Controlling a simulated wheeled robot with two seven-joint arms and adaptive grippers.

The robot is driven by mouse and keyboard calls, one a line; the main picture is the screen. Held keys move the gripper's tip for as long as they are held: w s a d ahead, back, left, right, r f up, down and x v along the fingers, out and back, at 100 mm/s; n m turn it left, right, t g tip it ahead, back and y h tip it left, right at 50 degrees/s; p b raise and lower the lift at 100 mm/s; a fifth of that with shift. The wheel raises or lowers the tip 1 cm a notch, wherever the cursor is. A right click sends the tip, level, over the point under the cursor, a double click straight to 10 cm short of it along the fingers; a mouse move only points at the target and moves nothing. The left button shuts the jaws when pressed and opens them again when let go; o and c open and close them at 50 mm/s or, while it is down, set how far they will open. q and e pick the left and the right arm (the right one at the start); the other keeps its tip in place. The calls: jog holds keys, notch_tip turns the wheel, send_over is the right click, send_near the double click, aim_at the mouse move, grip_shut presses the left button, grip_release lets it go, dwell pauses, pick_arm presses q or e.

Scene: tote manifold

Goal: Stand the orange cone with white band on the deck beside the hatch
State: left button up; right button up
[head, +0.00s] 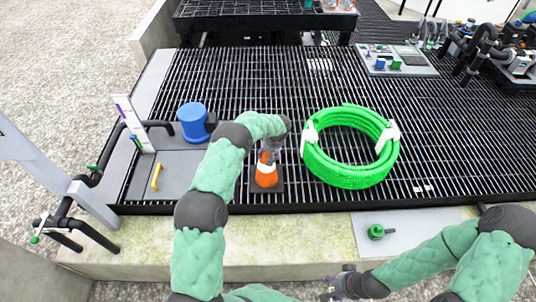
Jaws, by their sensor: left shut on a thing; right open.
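The orange cone with white band (266,180) is upright on its dark square base near the front edge of the black grating deck (255,95). My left gripper (268,158) reaches down from above and is shut on the cone's upper part, hiding its tip. I cannot tell whether the base touches the grating. The hatch appears to be the grey panel (183,168) with a yellow handle (156,177), to the left of the cone. My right gripper (335,290) is open and empty, low in front of the concrete ledge.
A coiled green hose (347,178) with white ties lies close to the right of the cone. A blue cylinder (193,122) stands behind the hatch panel. A pale plate with a green knob (376,232) is on the ledge. The grating behind the cone is clear.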

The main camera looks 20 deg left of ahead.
pick_arm(q)
jog(key=o, duration=1.7)
jog(key=shift+f, duration=0.1)
jog(key=p+v, duration=0.3)
jog(key=v, duration=0.9)
jog(key=shift+p, duration=0.35)
jog(key=s+d+f+m+t, duration=0.3)
jog(key=s+f+m, duration=0.1)
jog(key=s+f, duration=0.85)
jog(key=s+d+m+g+h, duration=0.1)
jog(key=s+d+h, duration=0.1)
jog(key=s+d, duration=0.3)
jog(key=s+d+g+h, duration=0.1)
jog(key=s+d, duration=0.4)
jog(key=s, duration=0.7)
jog(key=s+d+f+m+g+h, duration=0.1)
jog(key=s+d+h, duration=0.3)
jog(key=s, duration=0.5)
jog(key=shift+d+m+g, duration=0.3)
jog(key=shift+d, duration=0.8)
